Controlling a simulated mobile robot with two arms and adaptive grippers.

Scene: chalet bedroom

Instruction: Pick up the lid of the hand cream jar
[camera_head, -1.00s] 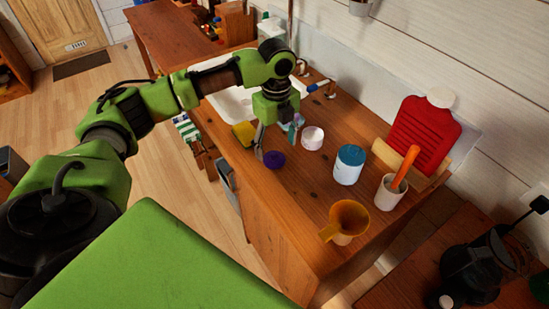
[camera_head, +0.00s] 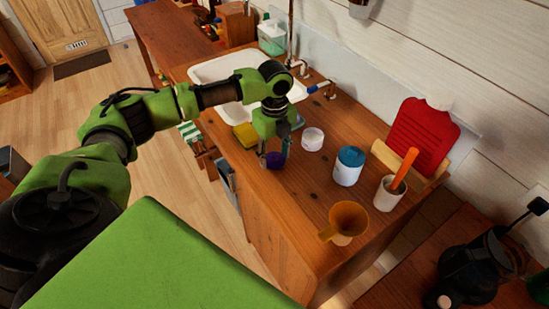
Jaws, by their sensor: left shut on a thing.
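The small purple lid (camera_head: 275,161) is at the wooden counter's near left edge, with my left gripper (camera_head: 274,156) over it. The gripper points down and is shut on the lid, its fingers on either side and partly covering it. The lid is at counter height; I cannot tell whether it still touches the wood. A small pale pink and white open jar (camera_head: 313,139), which looks like the hand cream jar, stands to the right of the gripper, apart from it. My right gripper is out of view.
A yellow sponge (camera_head: 246,134) lies left of the gripper, by the white sink (camera_head: 228,68). A blue-topped white container (camera_head: 348,167), a yellow funnel (camera_head: 345,221) and a white cup (camera_head: 390,194) with an orange utensil stand to the right. The counter's front middle is clear.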

